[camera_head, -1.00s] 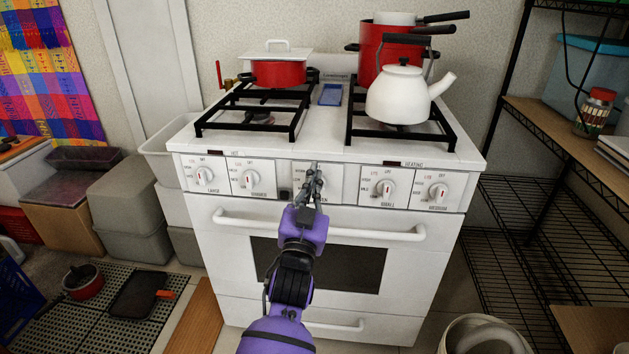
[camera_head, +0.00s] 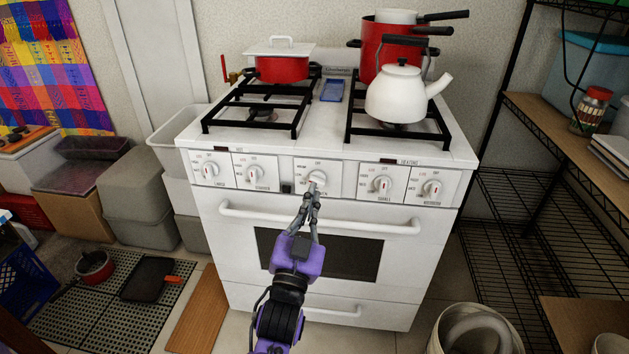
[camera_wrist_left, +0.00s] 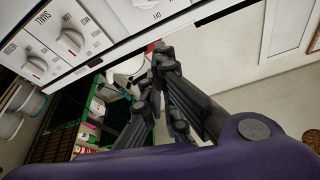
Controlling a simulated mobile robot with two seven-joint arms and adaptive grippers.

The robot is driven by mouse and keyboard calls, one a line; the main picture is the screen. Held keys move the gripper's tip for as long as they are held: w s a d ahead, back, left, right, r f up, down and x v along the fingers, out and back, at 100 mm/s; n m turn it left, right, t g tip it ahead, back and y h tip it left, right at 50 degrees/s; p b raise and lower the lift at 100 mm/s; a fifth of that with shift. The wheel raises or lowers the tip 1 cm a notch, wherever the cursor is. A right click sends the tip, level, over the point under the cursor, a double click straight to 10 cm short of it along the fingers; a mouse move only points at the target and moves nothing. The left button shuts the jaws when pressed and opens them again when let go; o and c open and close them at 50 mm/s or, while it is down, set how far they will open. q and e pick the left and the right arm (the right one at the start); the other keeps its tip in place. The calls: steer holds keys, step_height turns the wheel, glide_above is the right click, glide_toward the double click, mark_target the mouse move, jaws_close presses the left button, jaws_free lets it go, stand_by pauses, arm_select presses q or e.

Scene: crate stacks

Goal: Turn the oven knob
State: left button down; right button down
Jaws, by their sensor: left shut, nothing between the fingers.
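The white stove (camera_head: 300,225) stands in the middle of the head view. The oven knob (camera_head: 317,179) is white and sits at the centre of its front control panel. My left gripper (camera_head: 314,191) is shut and empty, its dark fingertips just below the oven knob and overlapping its lower edge in the picture. I cannot tell whether they touch. In the left wrist view the shut fingers (camera_wrist_left: 162,58) point up past the panel, with other stove knobs (camera_wrist_left: 72,42) at upper left. My right gripper is not in view.
More knobs flank the oven knob, such as the small-burner knob (camera_head: 382,185). The oven handle (camera_head: 320,220) runs below the panel. A white kettle (camera_head: 396,95) and red pots stand on the burners. A wire shelf (camera_head: 510,230) is at right; bins (camera_head: 140,190) are at left.

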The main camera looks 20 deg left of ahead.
arm_select(q)
steer(key=m+p, duration=0.2)
step_height(320, 180, up, 4)
steer(key=f, duration=0.1)
glide_above(318, 177)
steer(key=s+d, duration=0.3)
steer(key=s, duration=0.1)
steer(key=shift+a+f+h, duration=0.15)
steer(key=shift+f+h, duration=0.05)
steer(key=shift+f, duration=0.4)
steer(key=shift+a+f+h, duration=0.15)
steer(key=shift+f+h, duration=0.05)
steer(key=shift+f, duration=0.35)
steer(key=shift+s+a+f, duration=0.1)
steer(key=shift+a+f, duration=0.15)
steer(key=shift+f, duration=0.35)
